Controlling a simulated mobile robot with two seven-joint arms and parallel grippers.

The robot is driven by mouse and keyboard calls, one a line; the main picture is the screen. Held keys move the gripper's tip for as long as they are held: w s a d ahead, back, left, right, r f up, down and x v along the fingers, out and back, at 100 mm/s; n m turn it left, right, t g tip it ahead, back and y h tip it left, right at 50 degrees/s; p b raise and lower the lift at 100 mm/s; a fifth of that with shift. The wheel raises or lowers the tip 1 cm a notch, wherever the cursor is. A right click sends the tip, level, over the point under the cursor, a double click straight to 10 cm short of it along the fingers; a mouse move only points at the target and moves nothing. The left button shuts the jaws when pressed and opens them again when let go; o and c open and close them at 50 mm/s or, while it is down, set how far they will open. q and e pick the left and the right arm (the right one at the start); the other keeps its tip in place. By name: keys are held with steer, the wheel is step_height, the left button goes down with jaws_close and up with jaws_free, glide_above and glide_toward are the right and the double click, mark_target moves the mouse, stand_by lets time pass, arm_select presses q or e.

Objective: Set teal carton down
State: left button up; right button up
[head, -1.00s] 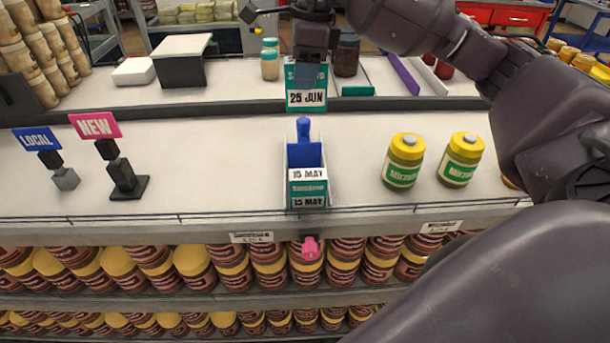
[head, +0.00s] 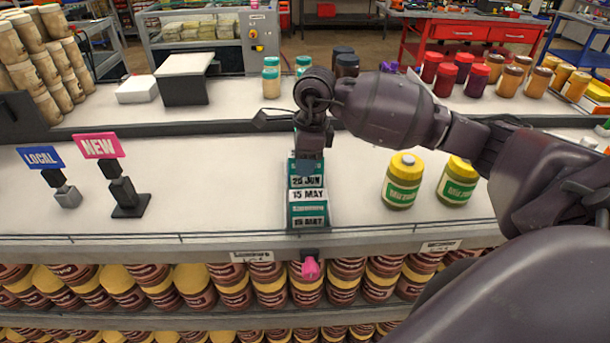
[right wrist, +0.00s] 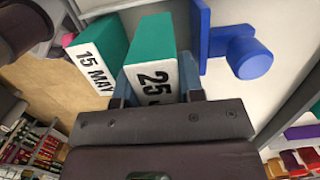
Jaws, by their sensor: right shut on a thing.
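The teal carton (head: 303,181), its white label reading 25 JUN, is in my right gripper (head: 310,165). It is right behind the 15 MAY cartons (head: 308,208) in the tray at the shelf's front. In the right wrist view the held carton (right wrist: 152,62) is between the two fingers, with a 15 MAY carton (right wrist: 100,62) close beside it. The blue pusher (right wrist: 242,50) is on its other side, apart from it. I cannot tell whether the held carton's bottom touches the tray. My wrist hides the pusher in the head view. My left gripper is not in view.
Two yellow-lidded jars (head: 403,182) stand right of the tray, below my right forearm. A pink NEW sign (head: 98,146) and a blue LOCAL sign (head: 40,158) stand at the left. The shelf between the signs and the tray is clear.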

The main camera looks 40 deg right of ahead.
steer(key=shift+f, duration=2.3)
steer(key=shift+f, duration=0.15)
steer(key=o, duration=0.7)
